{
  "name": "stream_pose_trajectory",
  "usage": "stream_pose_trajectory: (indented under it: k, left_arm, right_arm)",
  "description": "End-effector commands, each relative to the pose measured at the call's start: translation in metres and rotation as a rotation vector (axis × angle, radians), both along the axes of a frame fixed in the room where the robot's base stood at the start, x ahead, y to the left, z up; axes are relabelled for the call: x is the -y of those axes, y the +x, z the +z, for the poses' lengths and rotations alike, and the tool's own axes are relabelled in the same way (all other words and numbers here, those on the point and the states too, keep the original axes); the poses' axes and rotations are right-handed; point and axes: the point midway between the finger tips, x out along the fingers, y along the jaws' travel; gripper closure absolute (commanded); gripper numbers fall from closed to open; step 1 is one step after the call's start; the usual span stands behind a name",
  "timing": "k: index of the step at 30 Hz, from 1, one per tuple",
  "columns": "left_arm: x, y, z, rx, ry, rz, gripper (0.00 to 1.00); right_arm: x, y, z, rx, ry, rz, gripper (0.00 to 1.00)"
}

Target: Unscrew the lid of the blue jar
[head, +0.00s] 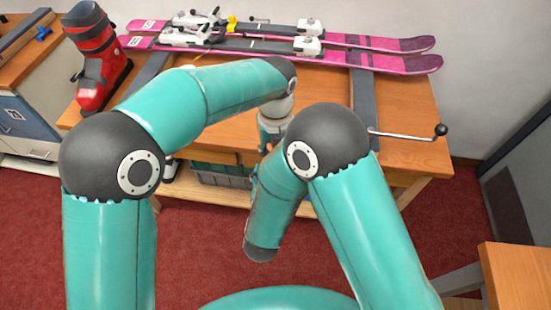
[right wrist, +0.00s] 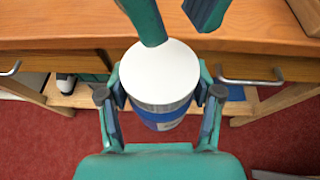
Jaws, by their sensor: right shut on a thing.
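The blue jar (right wrist: 163,117) shows in the right wrist view, upright, with a clear band under its round white lid (right wrist: 158,70). My right gripper (right wrist: 162,90) is shut on the jar's sides, one finger on each side. My left gripper (right wrist: 178,27) shows its two fingers apart at the top of that view, above the far side of the lid. One fingertip overlaps the lid's far edge in the picture; I cannot tell whether it touches. In the head view the jar and the right gripper are hidden behind my arms.
A wooden bench (head: 405,155) lies ahead, with pink skis (head: 385,43) along its back and a red ski boot (head: 97,60) at its left. A crank handle (head: 410,135) sticks out at the right. A grey crate (head: 222,178) is on the lower shelf.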

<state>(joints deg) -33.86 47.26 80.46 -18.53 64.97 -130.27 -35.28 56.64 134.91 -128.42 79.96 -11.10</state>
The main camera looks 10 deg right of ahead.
Motion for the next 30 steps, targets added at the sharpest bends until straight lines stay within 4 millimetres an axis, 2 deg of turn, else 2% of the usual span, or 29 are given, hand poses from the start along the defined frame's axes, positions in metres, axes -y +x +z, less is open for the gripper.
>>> stream_pose_trajectory:
  k: [1, 8, 12, 18, 22, 25, 30]
  left_arm:
    - [0.000, 0.000, 0.003, 0.000, 0.000, 0.000, 0.65]
    - [-0.008, -0.008, 0.011, -0.041, 0.039, 0.095, 0.27]
    - [-0.014, -0.004, 0.038, -0.084, 0.076, 0.267, 0.05]
    - [-0.013, 0.005, 0.071, -0.135, 0.107, 0.473, 0.05]
    - [-0.010, 0.012, 0.082, -0.145, 0.103, 0.528, 0.05]
    - [-0.005, 0.019, 0.081, -0.141, 0.089, 0.535, 0.05]
    - [-0.004, 0.018, 0.066, -0.147, 0.097, 0.532, 0.05]
  right_arm:
    - [0.000, 0.000, 0.000, 0.000, 0.000, 0.000, 1.00]
    - [0.000, 0.000, 0.000, -0.001, 0.000, 0.001, 1.00]
    - [0.000, 0.000, -0.001, -0.002, 0.000, 0.001, 1.00]
    - [0.000, 0.000, -0.001, -0.002, 0.000, 0.001, 1.00]
    - [0.000, 0.000, -0.001, -0.002, 0.000, 0.001, 1.00]
    - [0.000, 0.000, -0.001, -0.002, 0.000, 0.001, 1.00]
    - [0.000, 0.000, -0.001, -0.002, 0.000, 0.001, 1.00]
